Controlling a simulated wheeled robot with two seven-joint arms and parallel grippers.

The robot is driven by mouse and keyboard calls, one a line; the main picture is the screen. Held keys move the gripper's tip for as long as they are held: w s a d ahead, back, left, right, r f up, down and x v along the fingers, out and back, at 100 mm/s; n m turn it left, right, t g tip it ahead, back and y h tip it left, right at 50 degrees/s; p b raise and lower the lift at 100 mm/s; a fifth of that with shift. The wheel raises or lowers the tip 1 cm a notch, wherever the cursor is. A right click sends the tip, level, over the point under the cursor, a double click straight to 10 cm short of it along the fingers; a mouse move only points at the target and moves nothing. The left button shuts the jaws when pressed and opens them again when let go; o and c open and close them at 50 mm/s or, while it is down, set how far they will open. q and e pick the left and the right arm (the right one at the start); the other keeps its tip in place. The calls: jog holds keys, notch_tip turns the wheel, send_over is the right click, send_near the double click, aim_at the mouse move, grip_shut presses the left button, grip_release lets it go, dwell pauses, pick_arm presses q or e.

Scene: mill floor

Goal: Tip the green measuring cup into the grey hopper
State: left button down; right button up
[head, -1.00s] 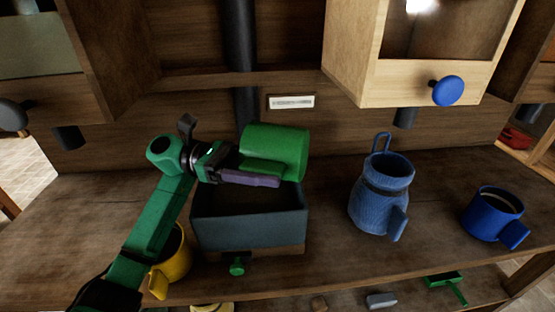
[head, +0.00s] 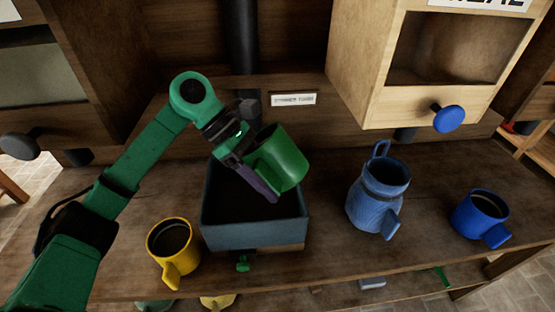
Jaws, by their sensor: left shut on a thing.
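The green measuring cup (head: 284,157) is in the air over the grey hopper (head: 254,236), above its right back part. The cup is tilted, and its mouth and contents do not show clearly. My left gripper (head: 258,178) is shut on the green measuring cup at its left side, with its fingers pointing down to the right. The hopper is an open-topped box on the bench with a dark inside; I cannot tell whether anything lies in it. My right gripper is not in view.
A yellow cup (head: 166,239) stands close left of the hopper. A blue jug (head: 370,208) and a blue cup (head: 470,213) stand to the right. A wooden bin with a blue knob (head: 449,118) hangs above. A dark vertical pipe (head: 244,50) is behind the hopper.

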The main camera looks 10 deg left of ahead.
pick_arm(q)
jog(key=r+y+p, duration=0.1)
jog(key=r+p, duration=0.1)
jog(key=r, duration=0.1)
jog(key=r+t+y+p, duration=0.1)
jog(key=shift+s+d+r+y+p, duration=0.25)
jog(key=shift+r+y+p, duration=0.05)
jog(key=shift+w+a+y+p, duration=0.1)
jog(key=shift+a+y+p, duration=0.5)
jog(key=shift+p, duration=0.15)
jog(key=shift+w+f+y+p, duration=0.1)
jog(key=shift+w+y+p, duration=0.1)
jog(key=shift+y+p, duration=0.2)
jog(key=shift+w+d+y+p, duration=0.1)
jog(key=shift+y+p, duration=0.2)
jog(key=shift+p, duration=0.05)
jog(key=shift+d+r+t+y+p, duration=0.3)
jog(key=shift+y+p, duration=0.5)
jog(key=shift+y, duration=0.1)
jog(key=shift+s+y, duration=0.25)
jog(key=shift+y, duration=0.05)
jog(key=shift+a+f, duration=0.15)
jog(key=shift+f, duration=0.1)
notch_tip(320, 180, up, 4)
jog(key=shift+r+p, duration=0.1)
jog(key=shift+p, duration=1.1)
